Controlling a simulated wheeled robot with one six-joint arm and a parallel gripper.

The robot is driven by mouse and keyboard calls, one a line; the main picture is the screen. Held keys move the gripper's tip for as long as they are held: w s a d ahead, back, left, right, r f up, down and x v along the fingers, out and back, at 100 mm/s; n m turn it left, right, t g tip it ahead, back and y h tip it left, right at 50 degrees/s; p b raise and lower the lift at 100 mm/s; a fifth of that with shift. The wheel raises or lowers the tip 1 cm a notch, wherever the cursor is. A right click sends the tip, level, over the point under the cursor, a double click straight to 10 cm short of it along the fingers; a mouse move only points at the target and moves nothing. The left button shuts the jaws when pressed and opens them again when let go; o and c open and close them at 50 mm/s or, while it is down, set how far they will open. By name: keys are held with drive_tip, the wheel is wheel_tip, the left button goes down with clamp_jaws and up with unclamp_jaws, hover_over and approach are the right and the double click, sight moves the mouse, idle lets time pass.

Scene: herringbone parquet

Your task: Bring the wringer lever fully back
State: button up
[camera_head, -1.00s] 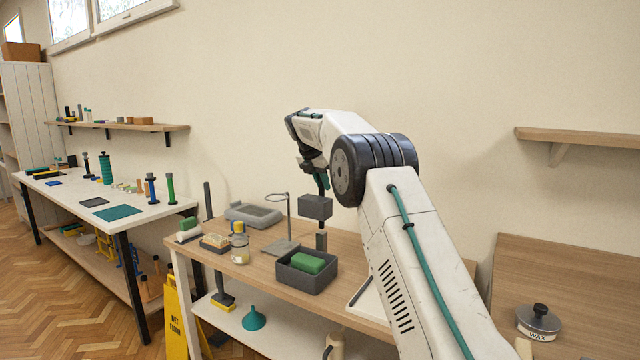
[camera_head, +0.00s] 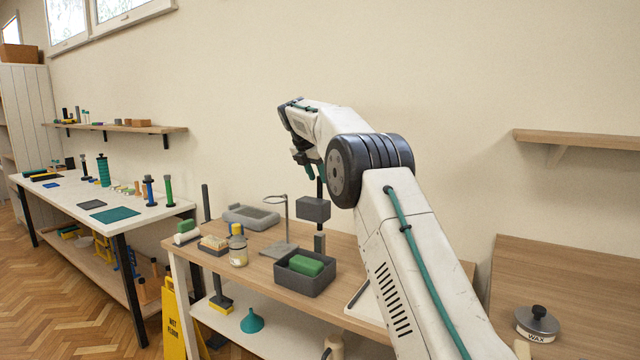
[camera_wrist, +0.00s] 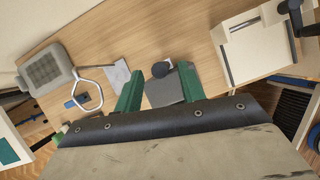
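The wringer is a dark grey block (camera_head: 314,208) on a short post at the back of the wooden bench. Its thin black lever (camera_head: 320,187) stands about upright above the block. In the wrist view the lever's dark round knob (camera_wrist: 161,69) shows beyond and between my fingertips, above the grey block (camera_wrist: 163,93). My gripper (camera_head: 306,168) is high, just left of the lever's upper end in the head view. Its two green fingers (camera_wrist: 160,85) are apart with nothing held between them. The lever's upper end is partly hidden by my arm.
On the bench are a dark tray (camera_head: 302,287) holding a green sponge (camera_head: 305,265), a ring stand (camera_head: 287,222), a grey basin (camera_head: 251,217) and a jar (camera_head: 238,252). A pale board (camera_wrist: 258,48) lies right of the wringer in the wrist view. The wall is close behind.

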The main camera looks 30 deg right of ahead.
drive_tip(key=shift+v, duration=2)
